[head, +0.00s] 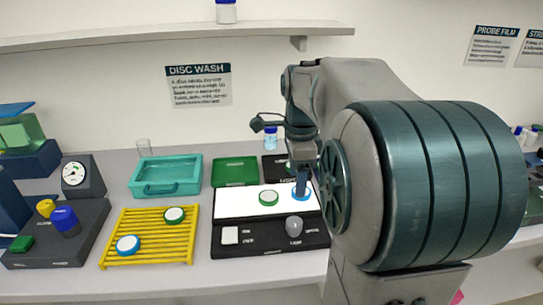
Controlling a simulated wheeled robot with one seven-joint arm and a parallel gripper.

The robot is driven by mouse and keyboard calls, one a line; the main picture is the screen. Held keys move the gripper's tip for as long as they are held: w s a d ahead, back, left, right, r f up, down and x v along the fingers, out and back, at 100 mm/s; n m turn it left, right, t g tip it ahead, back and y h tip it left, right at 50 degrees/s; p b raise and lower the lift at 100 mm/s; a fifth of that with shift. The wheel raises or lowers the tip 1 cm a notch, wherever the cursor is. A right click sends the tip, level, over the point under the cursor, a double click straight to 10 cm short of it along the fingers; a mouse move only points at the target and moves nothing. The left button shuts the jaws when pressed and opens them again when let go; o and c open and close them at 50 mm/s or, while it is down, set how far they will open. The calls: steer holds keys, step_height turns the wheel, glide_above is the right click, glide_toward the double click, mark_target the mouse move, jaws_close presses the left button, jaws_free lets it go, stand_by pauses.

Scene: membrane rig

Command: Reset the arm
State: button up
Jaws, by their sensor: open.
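My arm fills the right half of the head view, with its large teal-banded joint close to the camera. My gripper (301,184) points down over the right part of a lit white panel (235,204). It is open, low at a blue-rimmed disc (301,196); I cannot tell whether it touches the disc. A green-rimmed disc (268,198) lies on the same panel, left of the gripper. The panel belongs to a black unit (262,240) with a white square button (229,235) and a grey knob (294,226).
A yellow rack (150,245) holds two discs. Behind it are a teal tray (166,188) and a green mat (236,171). A small blue-capped bottle (270,138) stands behind the gripper. A dark box with coloured knobs (64,220) is at left. A shelf (170,36) runs above.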

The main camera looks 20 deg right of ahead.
steer(key=s+a+f+n+t, duration=0.1)
steer(key=s+a+f+n, duration=0.3)
steer(key=n, duration=0.6)
steer(key=s+a+f+n+t, duration=0.2)
steer(key=s+a+f+n, duration=0.2)
steer(key=s+a+n, duration=0.4)
steer(key=n, duration=0.3)
steer(key=shift+s, duration=0.3)
